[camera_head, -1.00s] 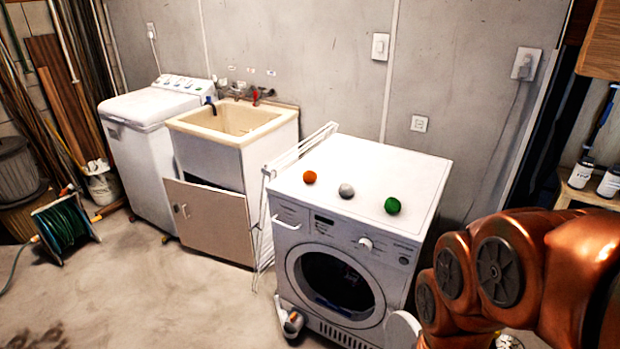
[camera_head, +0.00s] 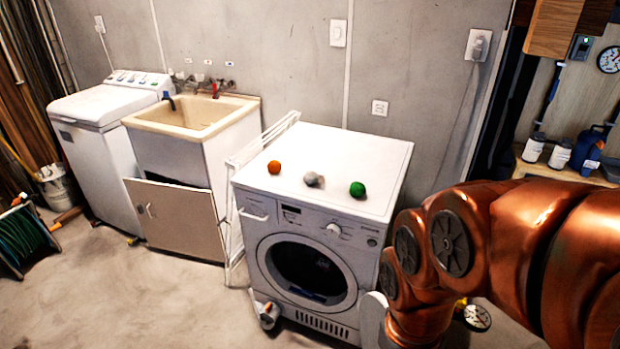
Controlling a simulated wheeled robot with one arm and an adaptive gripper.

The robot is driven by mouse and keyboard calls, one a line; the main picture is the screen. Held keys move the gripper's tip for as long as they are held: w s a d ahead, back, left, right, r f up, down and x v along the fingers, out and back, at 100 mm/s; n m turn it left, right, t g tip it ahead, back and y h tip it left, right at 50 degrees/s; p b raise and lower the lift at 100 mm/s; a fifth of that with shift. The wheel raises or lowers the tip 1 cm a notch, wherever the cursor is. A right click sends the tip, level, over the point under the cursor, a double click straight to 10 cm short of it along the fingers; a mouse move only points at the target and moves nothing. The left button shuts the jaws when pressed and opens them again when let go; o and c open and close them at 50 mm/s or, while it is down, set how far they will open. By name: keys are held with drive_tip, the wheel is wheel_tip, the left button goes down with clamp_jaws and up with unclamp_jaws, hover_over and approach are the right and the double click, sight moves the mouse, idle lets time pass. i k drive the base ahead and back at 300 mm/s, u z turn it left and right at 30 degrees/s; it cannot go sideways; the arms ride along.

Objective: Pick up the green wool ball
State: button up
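The green wool ball (camera_head: 357,189) lies on top of the white front-loading washing machine (camera_head: 372,152), near its front edge and right of the middle. A grey-white ball (camera_head: 312,178) and an orange ball (camera_head: 274,167) lie to its left in a loose row. The balls are apart from each other. My copper-coloured arm fills the lower right, in front and to the right of the machine. My gripper is not in view, so its opening cannot be seen.
A drying rack (camera_head: 240,190) stands between the washing machine and the sink cabinet (camera_head: 178,217). A top-loading washer (camera_head: 98,106) stands at the far left. A green hose reel (camera_head: 22,237) is on the floor. White bottles (camera_head: 533,148) stand on a shelf at right. The left foreground floor is clear.

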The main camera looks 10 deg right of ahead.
sight(358, 189)
drive_tip(key=u, duration=2.25)
drive_tip(key=k, duration=1.45)
drive_tip(key=z, duration=1.9)
